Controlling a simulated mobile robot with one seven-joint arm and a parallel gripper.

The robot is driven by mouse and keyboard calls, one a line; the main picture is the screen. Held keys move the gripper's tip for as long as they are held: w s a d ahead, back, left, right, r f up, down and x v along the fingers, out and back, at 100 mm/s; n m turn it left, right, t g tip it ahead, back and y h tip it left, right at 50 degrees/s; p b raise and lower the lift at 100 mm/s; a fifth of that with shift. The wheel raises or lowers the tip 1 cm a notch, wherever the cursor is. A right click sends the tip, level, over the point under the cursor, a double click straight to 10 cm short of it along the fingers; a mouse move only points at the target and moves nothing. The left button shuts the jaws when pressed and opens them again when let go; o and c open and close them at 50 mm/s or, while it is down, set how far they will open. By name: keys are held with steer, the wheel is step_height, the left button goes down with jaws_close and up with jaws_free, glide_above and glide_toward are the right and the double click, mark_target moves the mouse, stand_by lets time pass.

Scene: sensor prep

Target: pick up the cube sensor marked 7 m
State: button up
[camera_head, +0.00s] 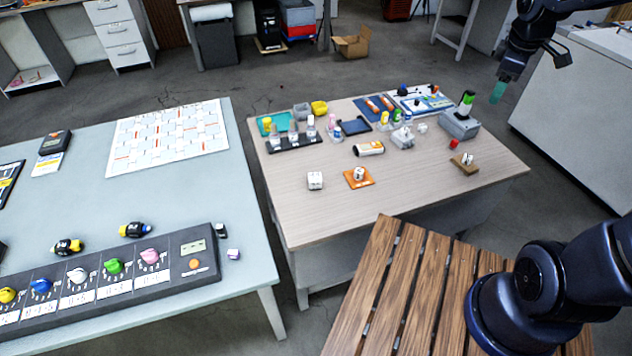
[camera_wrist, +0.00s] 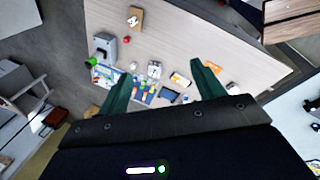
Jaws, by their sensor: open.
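A white cube (camera_head: 315,181) with dark marks stands alone on the wooden-topped table. A white piece (camera_head: 359,173) sits on an orange square base to its right. Another white piece (camera_head: 467,159) sits on a brown block near the table's right edge; it also shows in the wrist view (camera_wrist: 133,21). The markings are too small to read, so I cannot tell which is 7 m. My gripper (camera_head: 497,92) hangs above and beyond the table's right side. In the wrist view, its green fingers (camera_wrist: 163,88) are spread apart with nothing held, the table well below.
The table (camera_head: 420,195) has clear room at the front. A blue-grey table (camera_head: 160,190) with a knob panel stands left.

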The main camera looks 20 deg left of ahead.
steer(key=w+a+f+n, duration=0.1)
steer(key=a+f+n, duration=0.25)
steer(key=a, duration=0.25)
steer(key=w+a+f+n, duration=0.2)
steer(key=a+n, duration=0.2)
steer(key=a, duration=0.2)
steer(key=n+g, duration=0.3)
steer(key=n, duration=1.6)
glide_above(315, 175)
step_height(315, 175, down, 25)
steer(key=shift+s+a+f, duration=0.15)
steer(key=shift+s+f, duration=0.1)
steer(key=shift+f, duration=0.2)
step_height(315, 175, down, 9)
steer(key=shift+w+f, duration=0.15)
steer(key=c, duration=1.1)
